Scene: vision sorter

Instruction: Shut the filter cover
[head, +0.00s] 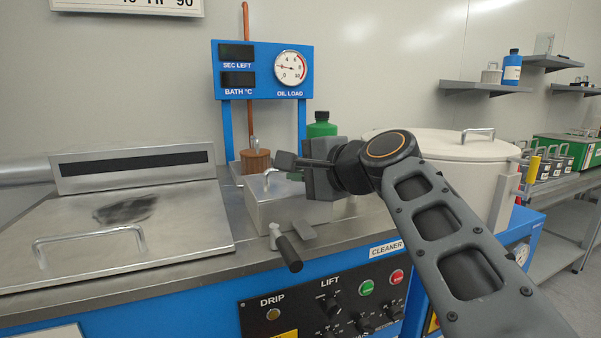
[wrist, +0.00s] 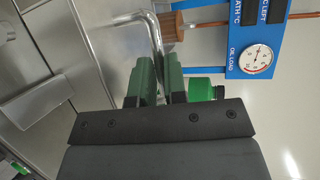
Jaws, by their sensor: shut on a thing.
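The filter cover (head: 284,190) is the metal lid of a small box on the steel counter, in the middle of the head view. It looks about level; I cannot tell whether it sits fully down. A bent wire handle stands on it, and the handle shows large in the wrist view (wrist: 103,62). My gripper (head: 284,161) is over the cover, reaching in from the right. In the wrist view its two fingers (wrist: 158,82) are close together on the handle's end. A latch with a black grip (head: 289,252) hangs at the box's front.
A green bottle (head: 321,126) stands just behind my gripper, and a blue gauge panel (head: 262,70) rises behind the box. A large round pot (head: 450,146) is at right. A wide steel lid (head: 110,235) with a handle lies at left.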

